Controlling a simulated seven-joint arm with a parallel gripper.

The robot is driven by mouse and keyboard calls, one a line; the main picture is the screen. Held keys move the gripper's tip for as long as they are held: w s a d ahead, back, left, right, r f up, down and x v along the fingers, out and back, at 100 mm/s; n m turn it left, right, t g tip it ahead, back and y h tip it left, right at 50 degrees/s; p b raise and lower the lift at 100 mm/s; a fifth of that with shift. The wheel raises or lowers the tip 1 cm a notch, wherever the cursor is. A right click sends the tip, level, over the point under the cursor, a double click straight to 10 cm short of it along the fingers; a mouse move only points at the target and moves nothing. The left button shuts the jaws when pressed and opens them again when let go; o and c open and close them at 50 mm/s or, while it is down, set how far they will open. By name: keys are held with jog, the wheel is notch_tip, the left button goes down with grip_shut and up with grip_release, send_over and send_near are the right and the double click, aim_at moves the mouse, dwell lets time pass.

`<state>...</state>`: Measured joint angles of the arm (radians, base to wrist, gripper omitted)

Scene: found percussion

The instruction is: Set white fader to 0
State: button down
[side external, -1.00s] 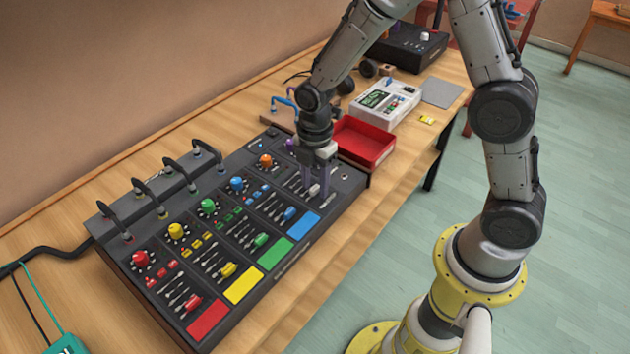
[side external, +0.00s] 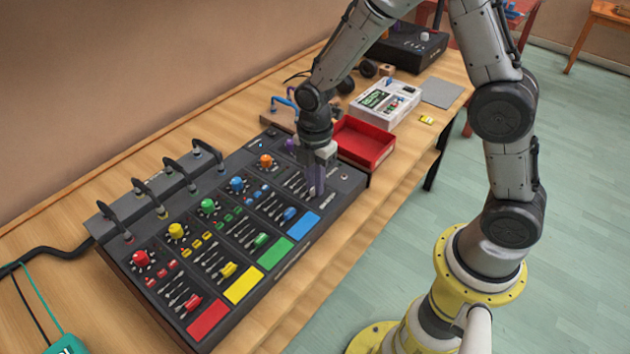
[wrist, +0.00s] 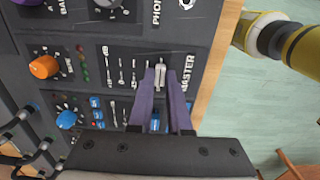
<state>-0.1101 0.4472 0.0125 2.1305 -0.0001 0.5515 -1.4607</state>
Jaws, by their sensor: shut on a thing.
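The white fader (wrist: 160,75) sits in the MASTER strip of the black mixing console (side external: 262,290). Its pale cap shows between my fingertips in the wrist view, close to the MASTER lettering. My gripper (wrist: 161,80) has its two purple fingers shut on this cap from both sides. In the side view my gripper (side external: 317,186) points down at the right end of the console, and the fingers hide the cap there. The scale beside the slot is too small to read.
Orange (wrist: 44,67) and blue (wrist: 66,119) knobs are nearby. A red tray (side external: 362,143) stands right behind the console.

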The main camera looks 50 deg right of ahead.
aim_at(297, 182)
dwell(0.8)
jog(key=shift+w, duration=2.7)
jog(key=shift+r, duration=0.1)
jog(key=c, duration=0.9)
grip_release()
jog(key=shift+o, duration=0.2)
notch_tip(297, 182, up, 14)
